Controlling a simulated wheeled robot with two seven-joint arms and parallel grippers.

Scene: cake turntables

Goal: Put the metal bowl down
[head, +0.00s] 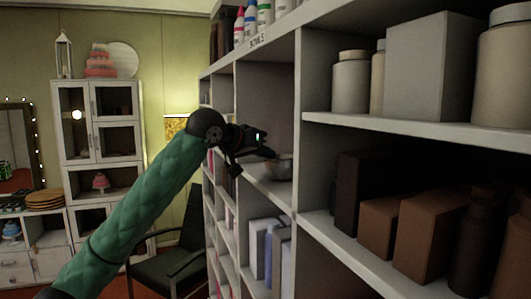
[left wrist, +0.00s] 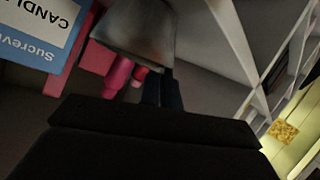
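The metal bowl (head: 283,168) is a small grey bowl in an open compartment of the white shelf unit (head: 310,160), just over or on the compartment's board; I cannot tell which. My left gripper (head: 267,153) reaches in from the left and is at the bowl's near left rim. In the left wrist view the bowl (left wrist: 140,32) is at the top, and the two dark fingertips (left wrist: 162,88) are close together at its rim, shut on it. The bowl's far side is hidden. My right gripper is not in view.
Upright books or boxes (head: 262,245) fill the compartment below. Jars (head: 352,82) and brown boxes (head: 380,222) stand on the right shelves. Dividers of the shelf unit flank the bowl's compartment. A dark chair (head: 172,250) and a white cabinet (head: 100,140) stand at the left.

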